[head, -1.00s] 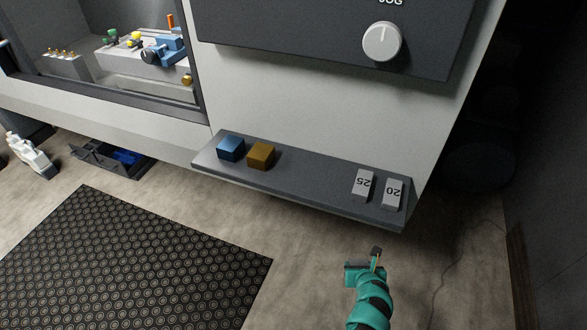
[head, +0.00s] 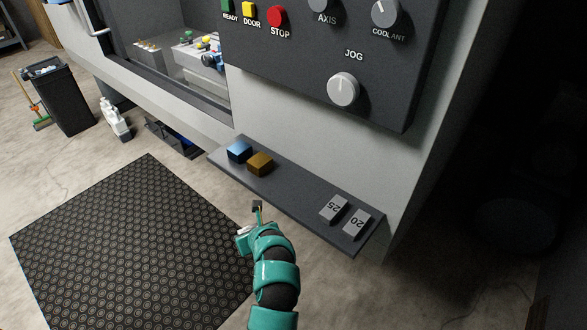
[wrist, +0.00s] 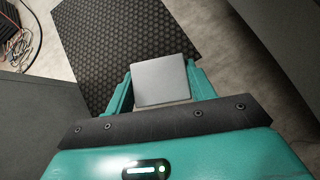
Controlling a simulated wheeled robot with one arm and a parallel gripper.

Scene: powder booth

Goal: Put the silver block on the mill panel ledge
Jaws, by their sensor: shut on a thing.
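The silver block (wrist: 160,82) is a plain grey square-faced block between the two teal fingers of my gripper (wrist: 158,92) in the wrist view. My gripper is shut on it. In the head view my gripper (head: 256,212) is in front of the ledge, below its left half in the picture; the block is hard to make out there. The mill panel ledge (head: 297,191) is a dark grey shelf below the control panel. A blue block (head: 239,151) and a gold-brown block (head: 260,163) sit on its left part. The middle of the ledge is bare.
Two grey blocks marked 25 (head: 334,208) and 20 (head: 356,222) sit on the ledge's right end. The control panel (head: 290,60) with its jog knob (head: 343,89) rises above. A black mat (head: 130,245) covers the floor. A bin (head: 62,100) stands far left.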

